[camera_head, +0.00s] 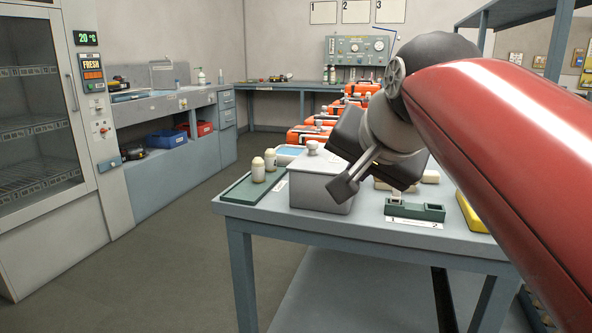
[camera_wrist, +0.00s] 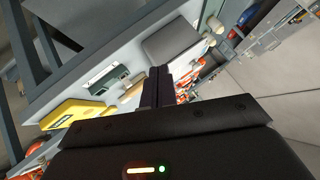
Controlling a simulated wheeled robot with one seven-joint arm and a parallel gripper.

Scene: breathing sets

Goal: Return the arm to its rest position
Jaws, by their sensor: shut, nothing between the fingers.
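My gripper (camera_head: 345,187) hangs over the grey-blue table (camera_head: 268,217) in the head view, in front of the right part of a grey lidded box (camera_head: 305,185). The wrist view shows my gripper (camera_wrist: 157,72) with its two fingers together and nothing between them. My red arm link reaches in from the right and covers much of the table's right side. I cannot tell how far the fingertips are from the box.
A green tray (camera_head: 237,190) with two white bottles stands left of the box. A green holder (camera_head: 415,209) and a yellow object (camera_head: 470,213) lie to the right. Several orange cases (camera_head: 312,133) stand behind. The floor (camera_head: 150,260) at left is clear.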

